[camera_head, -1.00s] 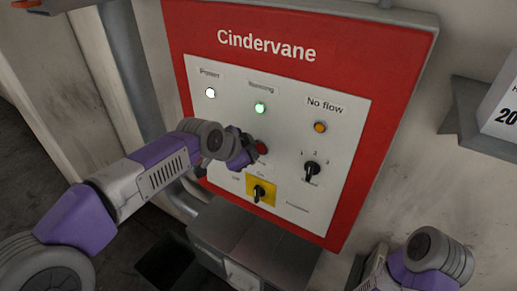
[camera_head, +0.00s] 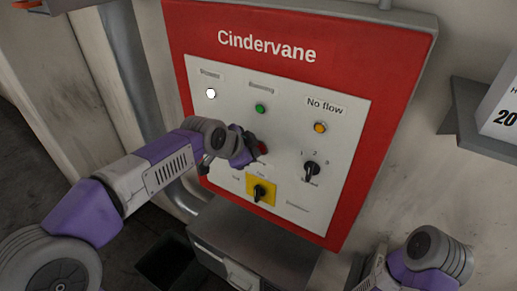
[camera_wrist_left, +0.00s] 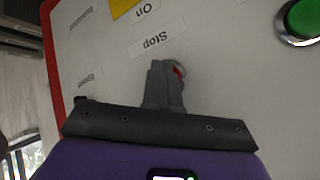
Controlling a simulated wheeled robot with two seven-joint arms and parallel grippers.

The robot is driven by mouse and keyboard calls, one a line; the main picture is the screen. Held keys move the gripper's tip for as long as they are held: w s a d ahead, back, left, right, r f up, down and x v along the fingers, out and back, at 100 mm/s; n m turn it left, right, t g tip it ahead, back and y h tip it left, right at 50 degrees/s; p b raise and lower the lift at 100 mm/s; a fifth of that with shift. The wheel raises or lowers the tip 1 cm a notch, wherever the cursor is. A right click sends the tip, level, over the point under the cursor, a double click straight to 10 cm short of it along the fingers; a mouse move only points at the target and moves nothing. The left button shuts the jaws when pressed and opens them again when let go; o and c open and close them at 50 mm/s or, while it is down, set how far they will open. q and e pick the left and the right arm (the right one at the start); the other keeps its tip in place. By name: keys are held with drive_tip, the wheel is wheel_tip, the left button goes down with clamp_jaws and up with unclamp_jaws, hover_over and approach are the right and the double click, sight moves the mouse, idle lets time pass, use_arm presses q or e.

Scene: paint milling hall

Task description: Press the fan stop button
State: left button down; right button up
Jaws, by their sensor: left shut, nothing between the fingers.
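The red stop button (camera_head: 262,148) is on the white panel face of the red Cindervane box (camera_head: 265,45). My left gripper (camera_head: 257,152) is shut and empty, with its fingertips at this button and partly covering it. In the left wrist view the fingertips (camera_wrist_left: 166,72) lie over the button, and only a sliver of red (camera_wrist_left: 178,71) shows beside them. The label "Stop" (camera_wrist_left: 157,38) is next to it. Contact seems likely, but I cannot see how deep the button sits. My right gripper is out of view; only part of that arm shows at lower right.
The panel also carries a white power lamp (camera_head: 211,93), a dull green running lamp (camera_head: 260,109), an orange no-flow lamp (camera_head: 320,127), a black selector (camera_head: 312,169) and a yellow-plated switch (camera_head: 260,191). A green button (camera_wrist_left: 303,18) is near the gripper. A grey box (camera_head: 250,245) sits below.

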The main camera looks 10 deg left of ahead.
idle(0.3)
use_arm(q)
drive_tip(key=shift+s+a+b, duration=0.25)
drive_tip(key=shift+s+b, duration=0.25)
drive_tip(key=shift+s, duration=0.3)
drive_tip(key=s, duration=0.1)
drive_tip(key=s+a+b, duration=0.1)
drive_tip(key=s, duration=0.1)
drive_tip(key=s+b, duration=0.1)
drive_tip(key=shift+s+a, duration=0.35)
idle(0.5)
